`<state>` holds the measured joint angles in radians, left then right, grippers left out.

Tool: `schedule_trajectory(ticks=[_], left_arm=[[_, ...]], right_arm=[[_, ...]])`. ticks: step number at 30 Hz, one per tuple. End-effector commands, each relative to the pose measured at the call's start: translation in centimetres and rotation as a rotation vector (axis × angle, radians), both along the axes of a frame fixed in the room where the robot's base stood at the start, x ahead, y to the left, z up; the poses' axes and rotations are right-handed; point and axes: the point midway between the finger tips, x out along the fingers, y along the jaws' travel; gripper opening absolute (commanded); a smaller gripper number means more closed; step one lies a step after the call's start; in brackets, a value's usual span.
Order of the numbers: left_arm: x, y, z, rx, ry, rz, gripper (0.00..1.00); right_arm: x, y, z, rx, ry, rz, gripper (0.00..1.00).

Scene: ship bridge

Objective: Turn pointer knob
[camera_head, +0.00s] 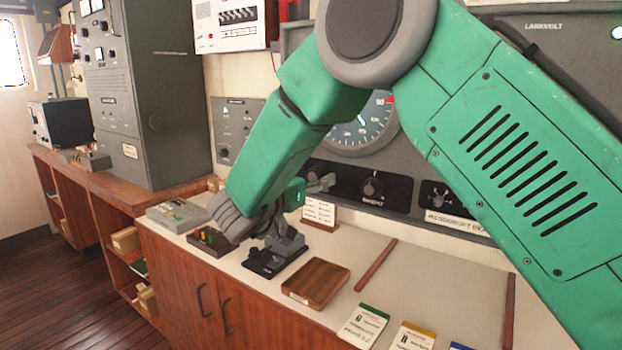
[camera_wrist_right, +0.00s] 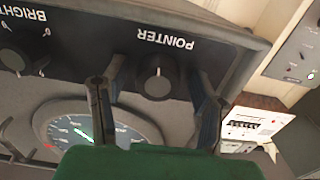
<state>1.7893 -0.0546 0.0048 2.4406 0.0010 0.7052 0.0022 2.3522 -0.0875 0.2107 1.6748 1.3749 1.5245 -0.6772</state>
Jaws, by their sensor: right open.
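The pointer knob (camera_wrist_right: 156,78) is a round dark knob with a white mark, under the label POINTER, which shows upside down in the right wrist view. My right gripper (camera_wrist_right: 157,74) is open, with one finger on each side of the knob and visible gaps between. In the head view my right gripper (camera_head: 321,184) is at the left part of the dark control panel (camera_head: 400,205), and the pointer knob is mostly hidden there. My left gripper is not in view.
Another knob (camera_head: 371,187) sits on the panel beside the pointer knob, below a round gauge (camera_head: 362,128). On the counter stand a black-based device (camera_head: 268,262), a wooden block (camera_head: 316,283), a small sign (camera_head: 319,211) and several cards.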

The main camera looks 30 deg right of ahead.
Motion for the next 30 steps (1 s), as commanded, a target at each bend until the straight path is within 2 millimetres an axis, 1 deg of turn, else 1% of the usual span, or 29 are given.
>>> schedule_trajectory(ticks=[5,15,18,23,30], left_arm=[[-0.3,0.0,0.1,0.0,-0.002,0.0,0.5],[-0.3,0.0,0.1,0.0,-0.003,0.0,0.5],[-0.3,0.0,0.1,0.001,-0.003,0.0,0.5],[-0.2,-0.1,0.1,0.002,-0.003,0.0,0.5],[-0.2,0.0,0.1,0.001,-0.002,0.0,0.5]], right_arm=[[-0.4,1.3,0.1,-0.002,-0.001,0.003,0.54],[-2.7,7.5,-0.2,0.0,0.002,0.003,0.54],[-3.3,8.9,-0.3,0.001,0.003,0.002,0.54],[-3.9,10.1,-0.4,0.005,0.004,0.0,0.54],[-4.0,10.6,-0.4,0.003,0.004,-0.001,0.54]])
